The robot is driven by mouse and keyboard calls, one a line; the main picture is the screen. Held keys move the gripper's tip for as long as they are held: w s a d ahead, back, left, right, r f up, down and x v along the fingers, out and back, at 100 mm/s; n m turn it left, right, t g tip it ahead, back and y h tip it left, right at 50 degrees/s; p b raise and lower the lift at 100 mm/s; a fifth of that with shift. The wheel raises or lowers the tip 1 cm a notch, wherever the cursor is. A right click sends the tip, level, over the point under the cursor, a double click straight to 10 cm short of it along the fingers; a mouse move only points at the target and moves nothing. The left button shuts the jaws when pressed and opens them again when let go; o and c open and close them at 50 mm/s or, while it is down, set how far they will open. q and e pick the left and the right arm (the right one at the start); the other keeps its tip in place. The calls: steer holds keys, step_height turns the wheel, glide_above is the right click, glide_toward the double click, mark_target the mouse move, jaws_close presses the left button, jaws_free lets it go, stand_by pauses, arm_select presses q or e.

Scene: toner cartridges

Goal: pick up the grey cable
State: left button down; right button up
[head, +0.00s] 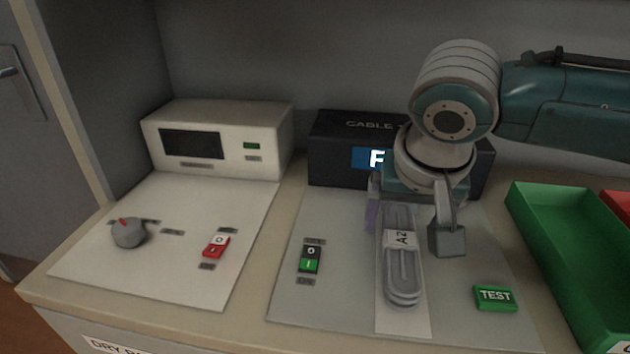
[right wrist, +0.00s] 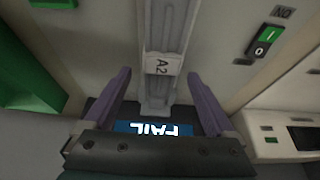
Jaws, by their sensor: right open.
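The grey cable (head: 402,270) is a looped bundle with a white A2 tag, lying on a pale strip of the right-hand test panel. My right gripper (head: 404,217) is over the far end of the cable, its purple fingers apart. In the right wrist view, the open gripper (right wrist: 159,76) has one finger on each side of the cable (right wrist: 164,25), with a gap on both sides. The cable's far end is partly hidden by my gripper in the head view. My left gripper is not in view.
A black cable tester (head: 335,150) stands behind; its blue display reads FAIL in the right wrist view (right wrist: 150,129). A rocker switch (head: 311,257) and a green TEST button (head: 495,297) flank the cable. A green tray (head: 528,222) is at right, a white device (head: 218,140) at left.

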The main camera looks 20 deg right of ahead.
steer(key=shift+w+f, duration=0.15)
steer(key=shift+f, duration=0.15)
jaws_close()
stand_by(0.6)
